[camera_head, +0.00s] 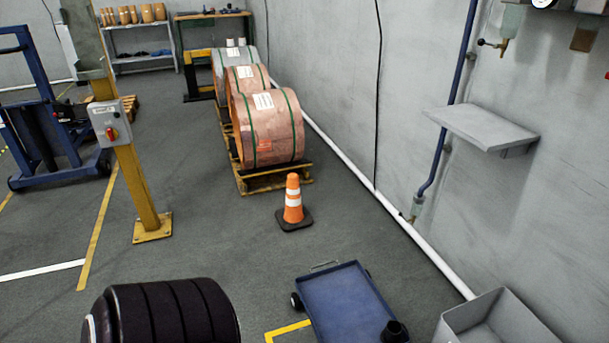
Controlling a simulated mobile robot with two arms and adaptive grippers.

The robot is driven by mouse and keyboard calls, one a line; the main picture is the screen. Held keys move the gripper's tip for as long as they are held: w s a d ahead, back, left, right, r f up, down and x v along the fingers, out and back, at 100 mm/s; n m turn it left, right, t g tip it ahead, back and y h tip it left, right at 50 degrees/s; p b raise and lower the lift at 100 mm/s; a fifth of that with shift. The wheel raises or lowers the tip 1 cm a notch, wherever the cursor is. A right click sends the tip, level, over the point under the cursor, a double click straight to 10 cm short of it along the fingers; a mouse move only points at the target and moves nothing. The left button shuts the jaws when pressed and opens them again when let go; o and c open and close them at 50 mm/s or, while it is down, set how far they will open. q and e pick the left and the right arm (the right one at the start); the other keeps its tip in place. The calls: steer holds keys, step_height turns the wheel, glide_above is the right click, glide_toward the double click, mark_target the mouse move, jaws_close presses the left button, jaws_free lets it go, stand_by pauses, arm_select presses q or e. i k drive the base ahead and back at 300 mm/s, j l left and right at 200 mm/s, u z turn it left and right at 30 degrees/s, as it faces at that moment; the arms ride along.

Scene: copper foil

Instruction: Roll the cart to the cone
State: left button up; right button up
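The cart (345,300) is low, with a flat blue top and a raised rim. It stands at the bottom of the view, right of the middle, and its near end is cut off by the frame. A thin handle rises at its far end and a dark wheel shows at its left side. A small black round object (395,331) is at its near right part. The orange cone (293,203) with white bands and a black base stands upright on the floor beyond the cart, slightly left of it. Clear floor separates them. Neither gripper shows.
Copper coils (268,128) stand on pallets behind the cone. A grey open bin (493,322) is right of the cart. A yellow post (135,185) stands left. A dark ribbed cylinder (165,312) fills the lower left. A wall shelf (480,128) juts out at right.

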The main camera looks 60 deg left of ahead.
mark_target(341, 303)
steer(key=u, duration=1.35)
steer(key=i+j+z, duration=0.15)
steer(key=z, duration=0.3)
steer(key=i+j+z, duration=0.1)
steer(key=j+z, duration=0.2)
steer(key=z, duration=0.15)
